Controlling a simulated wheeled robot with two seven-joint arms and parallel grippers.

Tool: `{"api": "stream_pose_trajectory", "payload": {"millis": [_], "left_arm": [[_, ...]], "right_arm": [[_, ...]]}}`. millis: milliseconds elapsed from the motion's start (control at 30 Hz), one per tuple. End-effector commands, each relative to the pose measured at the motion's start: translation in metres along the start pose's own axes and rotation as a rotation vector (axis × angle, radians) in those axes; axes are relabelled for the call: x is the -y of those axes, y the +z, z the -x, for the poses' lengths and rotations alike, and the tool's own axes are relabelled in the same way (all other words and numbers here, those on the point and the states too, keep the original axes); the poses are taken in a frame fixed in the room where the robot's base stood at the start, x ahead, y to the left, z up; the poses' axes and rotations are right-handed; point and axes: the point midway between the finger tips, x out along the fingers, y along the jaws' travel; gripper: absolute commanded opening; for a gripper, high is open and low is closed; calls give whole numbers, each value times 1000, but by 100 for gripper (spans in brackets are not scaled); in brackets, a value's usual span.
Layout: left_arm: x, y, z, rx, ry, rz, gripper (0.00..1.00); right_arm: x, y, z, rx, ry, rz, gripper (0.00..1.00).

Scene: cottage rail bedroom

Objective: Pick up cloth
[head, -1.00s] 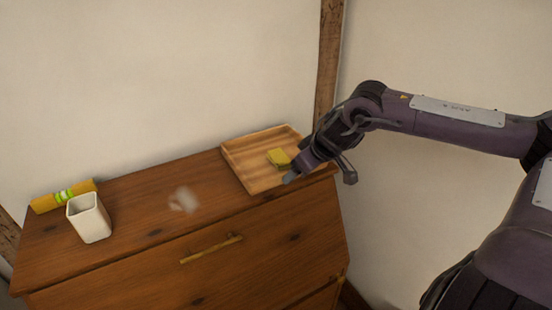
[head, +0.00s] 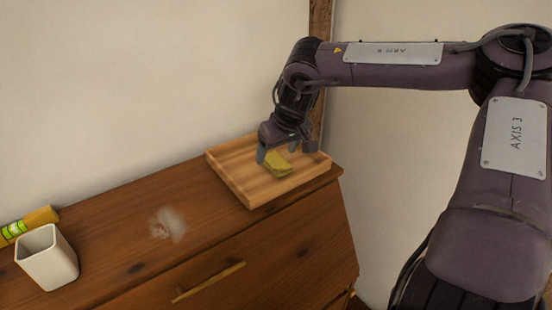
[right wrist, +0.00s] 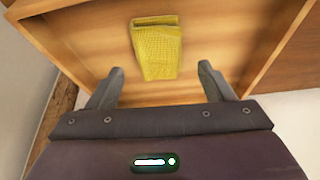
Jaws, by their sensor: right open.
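The cloth (head: 279,166) is a small folded yellow piece lying in the wooden tray (head: 232,182) on top of the dresser. In the right wrist view the cloth (right wrist: 156,48) shows a woven texture and lies just beyond the fingertips, roughly centred between them. My right gripper (head: 284,154) is open above the tray, and its fingers are apart on either side of the cloth's line. In the right wrist view the open gripper (right wrist: 160,76) holds nothing. My left gripper is not in view.
A whitish smudge (head: 168,224) marks the dresser top (head: 120,228). The tray's raised rim surrounds the cloth. The wall is close behind.

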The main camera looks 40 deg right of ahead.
Motion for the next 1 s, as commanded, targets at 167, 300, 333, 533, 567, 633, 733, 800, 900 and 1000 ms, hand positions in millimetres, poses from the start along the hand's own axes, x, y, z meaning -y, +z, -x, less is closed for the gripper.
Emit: {"api": "stream_pose_trajectory", "payload": {"millis": [167, 300, 333, 533, 567, 633, 733, 800, 900, 1000], "left_arm": [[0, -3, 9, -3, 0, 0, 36], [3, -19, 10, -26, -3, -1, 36], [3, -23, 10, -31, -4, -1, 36], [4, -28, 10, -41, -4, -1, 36], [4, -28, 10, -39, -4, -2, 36], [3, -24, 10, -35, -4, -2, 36], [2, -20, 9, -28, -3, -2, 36], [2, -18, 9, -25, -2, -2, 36], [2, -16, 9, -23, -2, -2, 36], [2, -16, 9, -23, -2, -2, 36]], "right_arm": [[-1, 1, -20, 2, 0, 1, 75], [-1, 0, -25, -1, 0, 1, 75], [-1, 0, -26, -1, 0, 1, 75], [-1, 0, -25, -2, 0, 1, 68], [-1, 0, -25, -2, 0, 1, 64], [0, 0, -25, -2, 0, 1, 55], [0, 0, -25, -1, 0, 1, 42], [-1, 0, -25, -1, 0, 1, 33], [0, 0, -25, -2, 0, 2, 26], [0, 0, -25, -2, 0, 2, 26]]}}
